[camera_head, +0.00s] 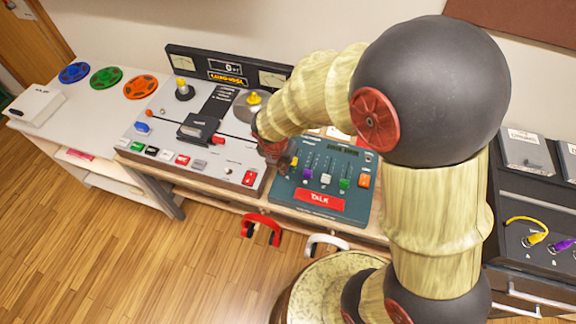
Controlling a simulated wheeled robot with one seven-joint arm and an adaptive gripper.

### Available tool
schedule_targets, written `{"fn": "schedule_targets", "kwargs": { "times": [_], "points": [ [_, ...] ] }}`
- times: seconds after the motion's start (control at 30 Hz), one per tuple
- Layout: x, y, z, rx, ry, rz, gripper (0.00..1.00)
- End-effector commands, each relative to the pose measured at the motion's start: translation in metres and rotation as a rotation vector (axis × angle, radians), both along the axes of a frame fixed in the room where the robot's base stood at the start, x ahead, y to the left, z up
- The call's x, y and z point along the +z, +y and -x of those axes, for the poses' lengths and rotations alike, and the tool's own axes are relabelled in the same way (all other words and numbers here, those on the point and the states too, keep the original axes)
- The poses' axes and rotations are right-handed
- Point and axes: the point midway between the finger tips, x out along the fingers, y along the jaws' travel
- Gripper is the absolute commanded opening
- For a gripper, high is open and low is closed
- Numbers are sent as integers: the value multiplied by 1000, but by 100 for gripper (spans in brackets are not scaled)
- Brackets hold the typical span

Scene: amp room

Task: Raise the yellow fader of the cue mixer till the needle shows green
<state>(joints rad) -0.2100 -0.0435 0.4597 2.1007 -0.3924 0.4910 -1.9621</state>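The cue mixer (283,196) is a dark teal panel with a red TALK bar (319,199) along its front. Its visible fader caps include a purple one (308,174), a white one (326,179) and a green one (344,184). My gripper (284,163) is low over the mixer's left edge, left of the purple cap. A small yellow-orange patch shows beside its fingers; I cannot tell whether it is the yellow fader. The fingers are too small and overlapped to show whether they hold anything. My arm hides the mixer's upper left part, and no mixer needle is readable.
A tape machine (150,150) with dials and buttons stands left of the mixer. Red headphones (262,228) and white headphones (325,243) hang at the table's front edge. A dark patch unit (520,215) with coloured cables stands right. Open wooden floor lies front left.

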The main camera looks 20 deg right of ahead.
Motion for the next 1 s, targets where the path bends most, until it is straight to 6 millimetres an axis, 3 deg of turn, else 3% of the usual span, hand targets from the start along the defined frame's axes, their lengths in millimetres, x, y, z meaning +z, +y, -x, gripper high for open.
{"fn": "schedule_targets", "kwargs": {
  "times": [0.17,0.63,0.8,1.0],
  "points": [
    [-18,-2,-2,9,5,3,0],
    [-105,-15,-20,5,4,2,0],
    [-98,-30,-42,4,-1,1,0],
    [-97,-37,-51,6,1,2,0]
  ]
}}
